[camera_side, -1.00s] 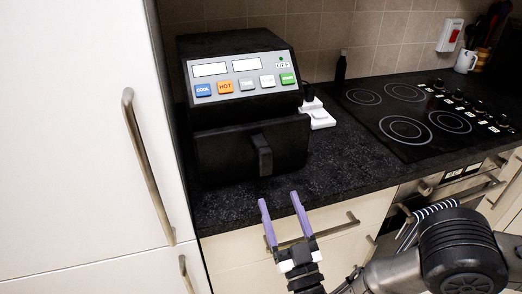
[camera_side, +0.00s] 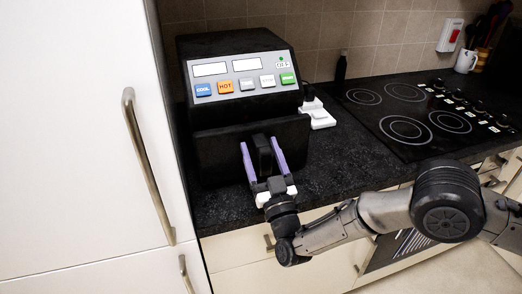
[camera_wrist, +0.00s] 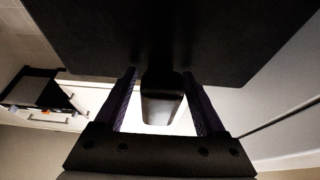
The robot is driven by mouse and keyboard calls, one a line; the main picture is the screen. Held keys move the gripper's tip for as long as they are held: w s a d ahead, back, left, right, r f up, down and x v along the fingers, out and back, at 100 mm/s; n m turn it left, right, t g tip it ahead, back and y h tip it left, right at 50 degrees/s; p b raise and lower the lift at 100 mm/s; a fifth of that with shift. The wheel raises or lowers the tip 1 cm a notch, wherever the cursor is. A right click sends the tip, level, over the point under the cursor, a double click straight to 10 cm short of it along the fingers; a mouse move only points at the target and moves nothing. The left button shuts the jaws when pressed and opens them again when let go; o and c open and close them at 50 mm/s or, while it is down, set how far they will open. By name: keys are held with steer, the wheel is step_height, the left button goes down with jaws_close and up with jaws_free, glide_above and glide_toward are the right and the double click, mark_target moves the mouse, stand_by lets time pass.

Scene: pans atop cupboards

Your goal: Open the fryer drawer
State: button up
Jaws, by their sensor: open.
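The black fryer (camera_side: 235,52) stands on the dark worktop, with a sloped panel of coloured buttons. Its drawer (camera_side: 215,150) is the lower front part, with a black upright handle (camera_side: 263,152) in the middle. The drawer looks shut or nearly so; I cannot tell exactly. My gripper (camera_side: 261,157) is open, its purple fingers on either side of the handle. In the wrist view the handle (camera_wrist: 162,100) hangs between the two fingers, with a gap visible on each side. The drawer front (camera_wrist: 230,40) fills the top of that view.
A tall white cupboard (camera_side: 75,130) with a long metal handle (camera_side: 145,165) stands close at the left. A white socket block (camera_side: 318,115) is right of the fryer. A black hob (camera_side: 415,115) lies further right.

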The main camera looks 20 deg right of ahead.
steer(key=shift+w, duration=0.1)
jaws_close()
stand_by(0.3)
stand_by(1.1)
